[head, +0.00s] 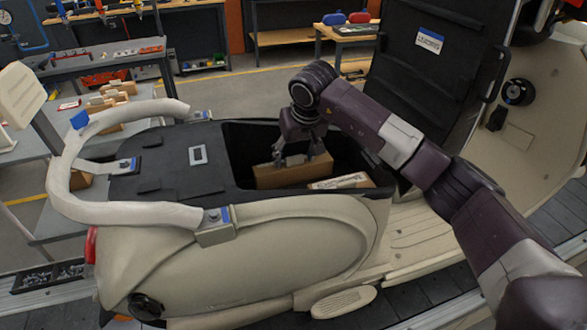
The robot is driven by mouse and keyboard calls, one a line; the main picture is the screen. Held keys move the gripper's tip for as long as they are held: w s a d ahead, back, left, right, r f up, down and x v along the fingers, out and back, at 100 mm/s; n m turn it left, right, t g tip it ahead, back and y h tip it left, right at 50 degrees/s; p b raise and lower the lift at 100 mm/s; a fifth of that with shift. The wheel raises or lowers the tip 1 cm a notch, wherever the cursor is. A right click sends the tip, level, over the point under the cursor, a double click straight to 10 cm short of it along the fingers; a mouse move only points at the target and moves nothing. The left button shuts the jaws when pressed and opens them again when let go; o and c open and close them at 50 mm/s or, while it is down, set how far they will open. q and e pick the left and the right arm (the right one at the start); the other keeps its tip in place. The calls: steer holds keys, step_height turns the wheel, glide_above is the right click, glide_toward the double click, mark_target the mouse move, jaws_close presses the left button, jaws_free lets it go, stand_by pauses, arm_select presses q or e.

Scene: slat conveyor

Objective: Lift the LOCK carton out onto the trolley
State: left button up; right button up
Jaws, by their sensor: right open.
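A brown carton (293,174) stands in the open black storage bin (240,150) of a beige scooter. A second carton (342,182) with a pale top lies in front and to its right, partly hidden by the bin's rim. I cannot read a label on either, so I cannot tell which is LOCK. My right gripper (298,158) points down at the first carton's top edge with fingers apart; I cannot tell if they touch it. A grey shelved trolley or table (145,92) at the left bears several small cartons. My left gripper is not in view.
The scooter's beige grab rail (60,170) curves around the left of the bin. A raised black panel (425,75) stands behind my right arm. Workbenches (285,38) line the back. Grey floor (215,93) is clear behind the scooter.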

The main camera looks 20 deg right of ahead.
steer(key=shift+c, duration=0.3)
jaws_close()
steer(key=shift+r, duration=0.15)
